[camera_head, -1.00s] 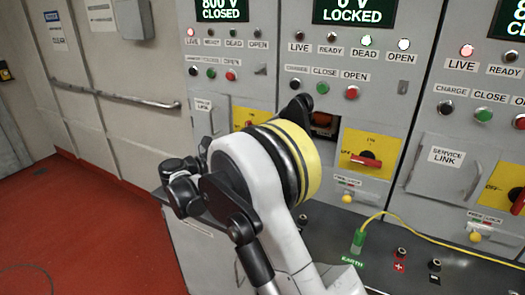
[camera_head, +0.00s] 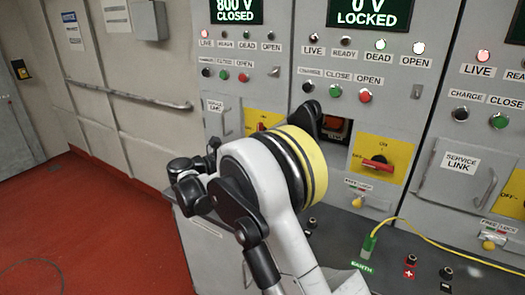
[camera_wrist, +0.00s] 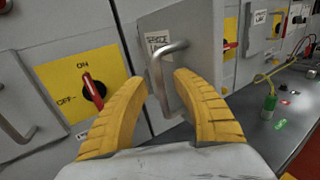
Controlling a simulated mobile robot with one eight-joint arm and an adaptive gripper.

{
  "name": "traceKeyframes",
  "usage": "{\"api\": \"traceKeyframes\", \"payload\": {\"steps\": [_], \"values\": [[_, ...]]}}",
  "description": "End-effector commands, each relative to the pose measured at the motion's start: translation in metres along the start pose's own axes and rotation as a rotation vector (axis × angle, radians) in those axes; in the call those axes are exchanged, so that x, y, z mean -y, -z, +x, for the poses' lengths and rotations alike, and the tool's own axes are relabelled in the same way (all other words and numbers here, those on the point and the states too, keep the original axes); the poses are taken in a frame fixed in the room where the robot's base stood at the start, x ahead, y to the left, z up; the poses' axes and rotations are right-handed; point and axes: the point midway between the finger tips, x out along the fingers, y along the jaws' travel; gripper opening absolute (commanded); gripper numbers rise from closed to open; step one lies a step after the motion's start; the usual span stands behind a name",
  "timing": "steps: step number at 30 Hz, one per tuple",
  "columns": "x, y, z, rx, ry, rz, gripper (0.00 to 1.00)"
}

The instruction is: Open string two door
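The string two panel shows "0 V LOCKED" on its display (camera_head: 368,14). Its compartment opening (camera_head: 337,124) shows beside my arm in the head view, with something orange inside. In the wrist view the service link door (camera_wrist: 205,30) stands out at an angle and looks partly open. Its metal handle (camera_wrist: 157,78) lies between the fingers of my gripper (camera_wrist: 160,82). The two yellow fingers are apart, one on each side of the handle. I cannot tell whether they touch it. My arm hides the door and the gripper in the head view.
Yellow rotary switch plates with red handles flank the door, one at left (camera_wrist: 62,90) and one on string two (camera_head: 398,152). A yellow cable (camera_head: 440,245) runs from a green earth plug (camera_head: 369,243) across the dark ledge.

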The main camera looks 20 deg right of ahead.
Motion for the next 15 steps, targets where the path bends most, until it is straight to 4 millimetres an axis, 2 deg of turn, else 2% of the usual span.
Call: {"api": "traceKeyframes", "payload": {"steps": [4,7,15], "values": [[0.0,0.0,-0.004,0.0,-0.001,0.0,0.32],[-0.001,0.0,-0.016,0.0,-0.003,0.0,0.32],[-0.001,0.0,-0.076,0.0,-0.004,0.0,0.32]]}}
